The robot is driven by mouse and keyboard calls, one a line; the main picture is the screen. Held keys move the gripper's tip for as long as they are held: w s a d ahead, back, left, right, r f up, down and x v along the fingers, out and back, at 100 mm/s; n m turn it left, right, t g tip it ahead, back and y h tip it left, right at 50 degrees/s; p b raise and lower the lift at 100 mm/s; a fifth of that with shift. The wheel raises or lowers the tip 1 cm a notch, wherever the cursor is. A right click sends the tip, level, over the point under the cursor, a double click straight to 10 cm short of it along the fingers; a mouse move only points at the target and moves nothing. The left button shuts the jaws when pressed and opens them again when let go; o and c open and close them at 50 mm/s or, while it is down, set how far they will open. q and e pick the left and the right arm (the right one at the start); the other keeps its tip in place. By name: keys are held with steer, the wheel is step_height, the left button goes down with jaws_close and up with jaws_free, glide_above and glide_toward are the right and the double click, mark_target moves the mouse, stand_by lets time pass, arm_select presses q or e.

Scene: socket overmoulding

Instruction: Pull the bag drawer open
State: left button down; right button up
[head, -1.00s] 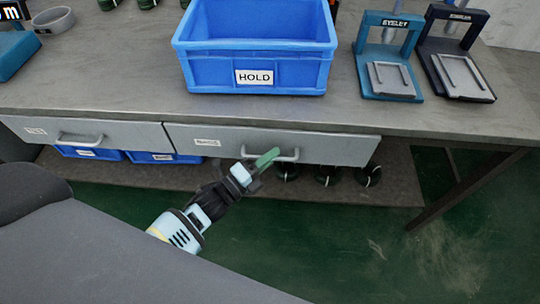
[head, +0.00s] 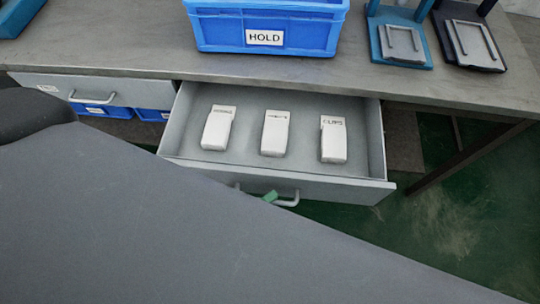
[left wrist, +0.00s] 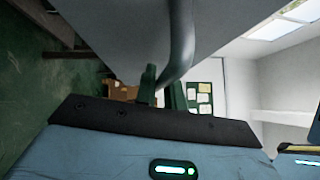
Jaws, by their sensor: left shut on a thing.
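The bag drawer (head: 330,183) is pulled out from under the bench in the head view, and its inside shows. Three white bags (head: 275,133) lie in it in a row; the right one carries the label CLIPS. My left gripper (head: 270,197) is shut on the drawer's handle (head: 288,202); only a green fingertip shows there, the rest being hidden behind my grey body. In the left wrist view the green fingers (left wrist: 162,88) are on either side of the curved grey handle bar (left wrist: 181,45). My right gripper is not in view.
A blue bin marked HOLD (head: 265,38) stands on the bench (head: 130,45) above the drawer. A second drawer (head: 130,92) at the left is closed, with blue bins below it. Two press-like stands (head: 400,42) (head: 470,42) are at the right.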

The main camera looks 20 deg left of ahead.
arm_select(q)
steer(key=s+d, duration=0.1)
steer(key=s, duration=0.5)
steer(key=shift+d, duration=0.35)
steer(key=c, duration=1.5)
jaws_free()
steer(key=b+v, duration=0.1)
steer(key=v, duration=0.6)
steer(key=shift+s+a, duration=0.2)
steer(key=shift+s, duration=0.1)
steer(key=shift+f, duration=0.1)
